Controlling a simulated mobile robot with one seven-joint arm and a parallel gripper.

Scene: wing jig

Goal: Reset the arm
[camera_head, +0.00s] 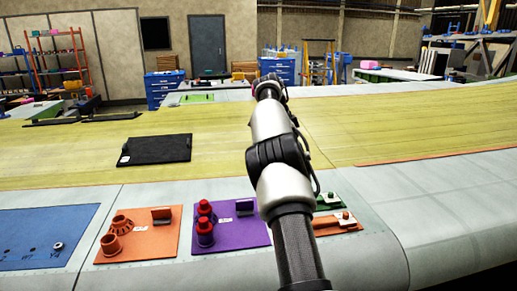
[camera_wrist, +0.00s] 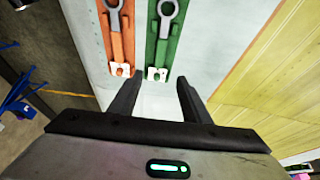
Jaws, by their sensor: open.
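My gripper (camera_wrist: 155,100) shows in the wrist view with its two dark fingers apart and nothing between them. It is above the grey edge strip of the wing (camera_wrist: 220,40), just short of a green holder (camera_wrist: 163,52) and an orange holder (camera_wrist: 118,45). Each holder carries a grey ring-ended tool. In the head view my arm reaches out over the wing, and my gripper is hidden behind the arm. The green holder (camera_head: 328,201) and orange holder (camera_head: 338,224) show right of the arm there.
A blue mat (camera_head: 45,235), an orange mat (camera_head: 165,245) and a purple mat (camera_head: 240,236) with red parts lie on the grey strip. A black mat (camera_head: 155,149) lies on the yellow-green wing surface (camera_head: 60,165). The wing right of my arm is mostly clear.

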